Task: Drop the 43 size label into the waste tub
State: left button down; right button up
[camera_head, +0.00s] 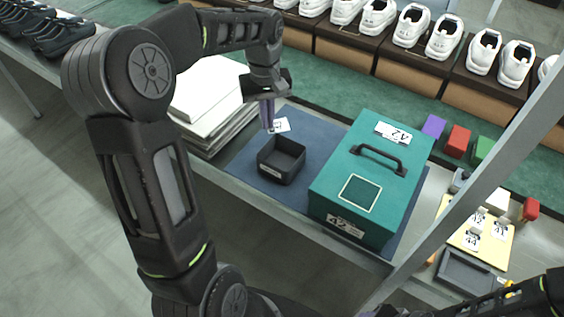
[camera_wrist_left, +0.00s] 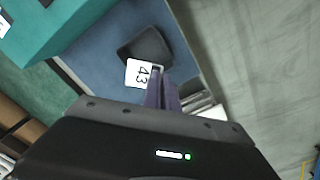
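The 43 size label (camera_wrist_left: 140,74) is a small white card with a black number, held at the tips of my left gripper (camera_wrist_left: 160,78) in the left wrist view. The waste tub (camera_head: 283,159) is a small black open square tub on the blue mat. The gripper and label are above and near its far side. The tub (camera_wrist_left: 147,46) also shows behind the label in the wrist view. My right gripper is not in view.
A teal box (camera_head: 357,180) with a handle and 42 labels stands right of the tub. A yellow board (camera_head: 470,236) with other size labels lies at right. White shoes on brown boxes line the back.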

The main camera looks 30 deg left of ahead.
pick_arm(q)
jog(key=shift+f+b, duration=1.65)
jog(key=shift+f, duration=0.9)
jog(key=c, duration=1.6)
grip_release()
jog(key=shift+r, duration=0.15)
notch_tip(320, 180, up, 8)
jog(key=shift+f, duration=0.2)
jog(key=shift+s, duration=0.1)
